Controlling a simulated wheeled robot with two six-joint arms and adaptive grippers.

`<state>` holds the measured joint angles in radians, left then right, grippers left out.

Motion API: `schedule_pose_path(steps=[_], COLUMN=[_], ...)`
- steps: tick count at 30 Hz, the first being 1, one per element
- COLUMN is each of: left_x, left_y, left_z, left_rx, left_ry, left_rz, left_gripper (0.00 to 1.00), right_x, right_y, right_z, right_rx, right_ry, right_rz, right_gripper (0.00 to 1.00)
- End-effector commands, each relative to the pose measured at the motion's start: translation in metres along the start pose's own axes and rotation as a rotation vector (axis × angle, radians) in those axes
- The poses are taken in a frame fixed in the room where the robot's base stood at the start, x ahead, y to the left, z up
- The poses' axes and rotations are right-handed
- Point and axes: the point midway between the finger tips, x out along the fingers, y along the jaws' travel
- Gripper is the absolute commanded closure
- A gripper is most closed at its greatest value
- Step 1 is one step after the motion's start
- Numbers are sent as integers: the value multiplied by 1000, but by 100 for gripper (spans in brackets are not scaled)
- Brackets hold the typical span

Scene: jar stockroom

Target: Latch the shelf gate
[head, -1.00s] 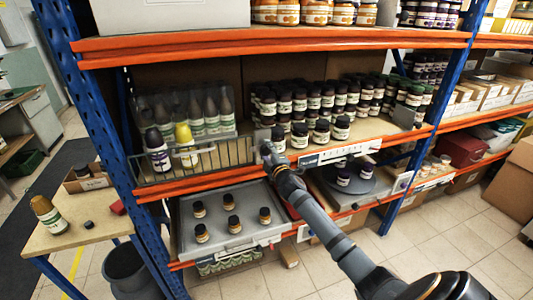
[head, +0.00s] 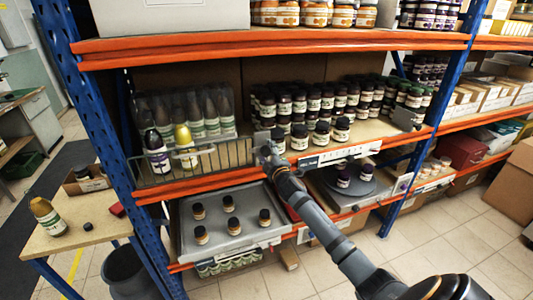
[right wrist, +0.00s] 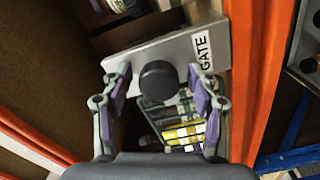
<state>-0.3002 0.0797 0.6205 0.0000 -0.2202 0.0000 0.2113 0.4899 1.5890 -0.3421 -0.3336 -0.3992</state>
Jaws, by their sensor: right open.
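The wire shelf gate (head: 215,157) stands upright along the front of the left bay of the middle shelf. My right gripper (head: 266,152) is at the right end of the gate. In the right wrist view a grey plate (right wrist: 182,45) carries a label reading GATE and a dark round knob (right wrist: 158,80). The open fingers of my right gripper (right wrist: 158,88) are on either side of the knob, with gaps to it. The arm hides this spot in part in the head view, and whether the gate is latched cannot be told. My left gripper is out of view.
Bottles, one yellow (head: 185,145), stand behind the gate. Dark jars (head: 299,137) stand close to the right of my gripper. A grey tray (head: 270,236) with several jars is on the shelf below. Orange beams (head: 190,187) edge the shelves.

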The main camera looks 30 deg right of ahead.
Motion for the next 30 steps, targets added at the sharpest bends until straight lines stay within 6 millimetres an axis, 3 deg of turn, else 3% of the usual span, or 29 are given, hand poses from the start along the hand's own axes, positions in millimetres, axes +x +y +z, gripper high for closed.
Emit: schedule_pose_path(steps=[7,15,21,30], left_x=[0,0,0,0], left_y=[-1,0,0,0], left_z=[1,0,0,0], left_rx=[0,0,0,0], left_ry=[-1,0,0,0], left_rz=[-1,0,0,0], left_gripper=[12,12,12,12], right_x=[-14,-79,-112,-120], right_y=[-1,-1,-1,0], right_z=[1,0,1,0], right_rx=[-5,-9,-6,1], right_ry=[0,3,0,0], right_rz=[-2,-4,-3,0], right_gripper=[40,40,40,40])
